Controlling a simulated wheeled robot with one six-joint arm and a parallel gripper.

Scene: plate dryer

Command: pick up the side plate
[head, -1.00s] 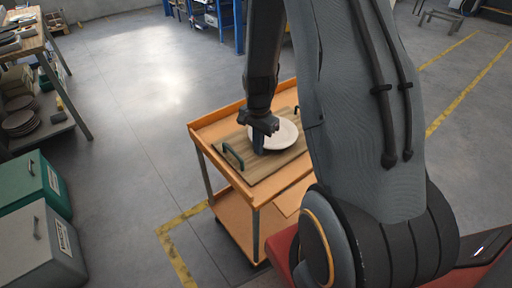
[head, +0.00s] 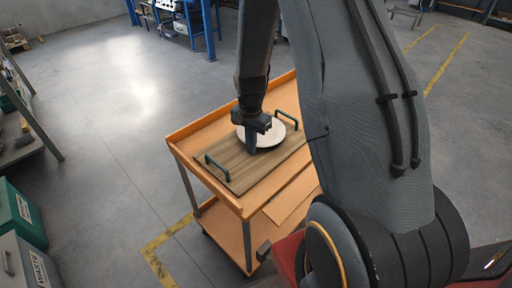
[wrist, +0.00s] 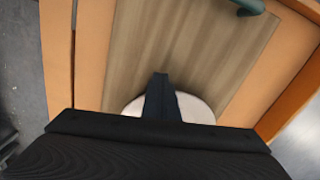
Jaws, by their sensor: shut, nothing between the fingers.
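The side plate (head: 272,137) is a round white plate lying on a wooden tray (head: 232,163) with two dark green handles. The tray rests on the top of an orange cart. My gripper (head: 252,148) points down over the left part of the plate, with its fingers shut and nothing between them. In the wrist view the shut fingers (wrist: 161,92) cover the middle of the plate (wrist: 195,108), and its near part is hidden behind my gripper body. I cannot tell whether the fingertips touch the plate.
The orange cart (head: 199,132) has raised rims and a lower shelf. A tray handle (head: 217,168) stands up left of my gripper, and another (head: 288,120) stands at the right. Green and grey bins (head: 20,215) are at the far left. The floor left of the cart is clear.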

